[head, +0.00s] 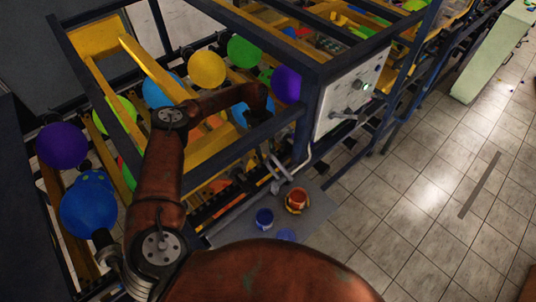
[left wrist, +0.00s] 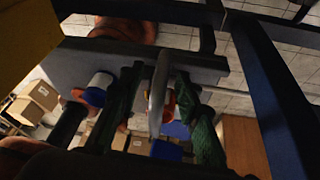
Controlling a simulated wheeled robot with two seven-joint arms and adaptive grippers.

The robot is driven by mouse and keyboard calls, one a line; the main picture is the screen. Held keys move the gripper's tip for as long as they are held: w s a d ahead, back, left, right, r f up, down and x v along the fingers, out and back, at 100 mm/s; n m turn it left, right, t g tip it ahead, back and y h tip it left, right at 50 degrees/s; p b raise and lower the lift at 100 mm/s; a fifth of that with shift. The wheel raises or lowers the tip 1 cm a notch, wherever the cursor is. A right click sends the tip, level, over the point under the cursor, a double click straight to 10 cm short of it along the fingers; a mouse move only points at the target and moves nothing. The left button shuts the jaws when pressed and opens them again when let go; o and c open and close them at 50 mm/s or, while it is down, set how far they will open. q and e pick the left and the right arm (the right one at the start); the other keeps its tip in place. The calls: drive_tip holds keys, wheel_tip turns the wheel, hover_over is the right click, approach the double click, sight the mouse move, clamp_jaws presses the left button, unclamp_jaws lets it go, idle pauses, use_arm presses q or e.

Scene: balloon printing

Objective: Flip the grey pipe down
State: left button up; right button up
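The grey pipe (head: 304,162) is a thin bent tube at the lower corner of the machine frame, above a grey shelf. My left arm reaches over the machine, and its gripper (head: 275,172) is beside the pipe, partly hidden by the dark frame beam. In the left wrist view the grey pipe (left wrist: 158,88) stands between the two dark green fingers. Gaps show on both sides of it, so the fingers look open around it. Whether either finger touches it is hard to tell. My right gripper is not in view.
The grey shelf (head: 325,210) holds a blue cup (head: 264,217) and an orange cup (head: 297,200). Dark frame beams (head: 250,138) run close to my arm. A control panel (head: 350,95) is above the pipe. Several balloons fill the machine.

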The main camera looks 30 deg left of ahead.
use_arm(q)
drive_tip(key=shift+x, duration=0.95)
drive_tip(key=shift+d, duration=0.1)
drive_tip(key=shift+w, duration=0.1)
drive_tip(key=shift+c, duration=0.3)
drive_tip(key=shift+r, duration=0.1)
clamp_jaws()
